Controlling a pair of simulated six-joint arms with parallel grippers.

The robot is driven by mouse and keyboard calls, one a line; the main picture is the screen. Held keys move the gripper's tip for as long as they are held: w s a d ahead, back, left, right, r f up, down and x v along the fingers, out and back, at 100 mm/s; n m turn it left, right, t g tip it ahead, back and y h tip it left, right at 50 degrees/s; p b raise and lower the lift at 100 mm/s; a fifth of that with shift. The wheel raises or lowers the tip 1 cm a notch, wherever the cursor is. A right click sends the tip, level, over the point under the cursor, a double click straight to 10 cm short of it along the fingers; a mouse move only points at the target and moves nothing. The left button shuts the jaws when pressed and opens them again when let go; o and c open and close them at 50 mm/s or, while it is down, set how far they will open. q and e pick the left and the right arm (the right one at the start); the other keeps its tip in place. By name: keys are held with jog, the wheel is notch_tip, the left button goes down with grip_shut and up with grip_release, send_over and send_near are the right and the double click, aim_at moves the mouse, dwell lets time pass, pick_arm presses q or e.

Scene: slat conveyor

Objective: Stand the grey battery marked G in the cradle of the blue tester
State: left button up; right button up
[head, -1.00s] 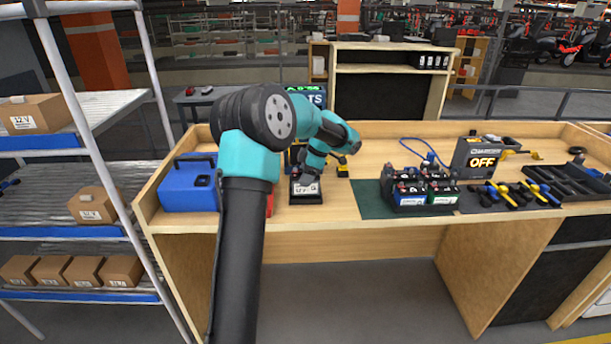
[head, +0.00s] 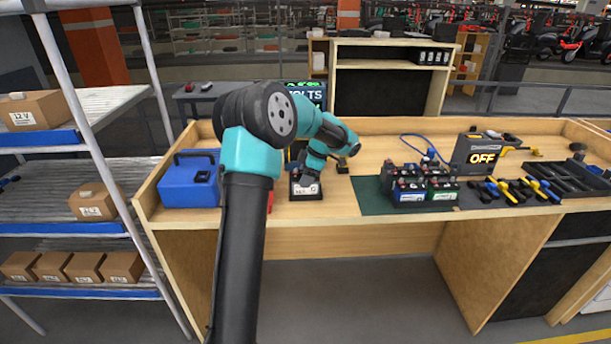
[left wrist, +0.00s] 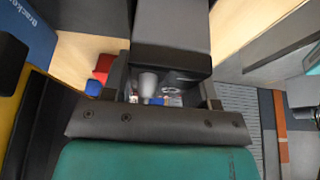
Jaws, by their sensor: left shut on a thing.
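The grey battery (head: 306,190), with a pale label on its front, is upright at the tester's place on the bench, left of the green mat. My left gripper (head: 308,178) comes down on it from above and is shut on it. In the left wrist view, the left gripper's fingers (left wrist: 163,92) flank the battery's top, partly hidden by the gripper body. The tester's display (head: 306,93) shows green digits and VOLTS behind my arm. Most of the tester is hidden, and whether the battery is fully seated in the cradle I cannot tell. My right gripper is not in view.
A blue case (head: 188,185) stands at the bench's left end. Several batteries (head: 422,184) stand on the green mat (head: 372,197). A charger reading OFF (head: 482,155), loose clamps and a black tray (head: 575,180) are to the right. A boxed shelf rack stands left.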

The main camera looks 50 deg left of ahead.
pick_arm(q)
jog(key=shift+f, duration=0.4)
jog(key=o, duration=1.1)
jog(key=shift+o, duration=0.2)
jog(key=v, duration=1.7)
jog(key=shift+r, duration=0.15)
jog(key=shift+w+d, duration=0.1)
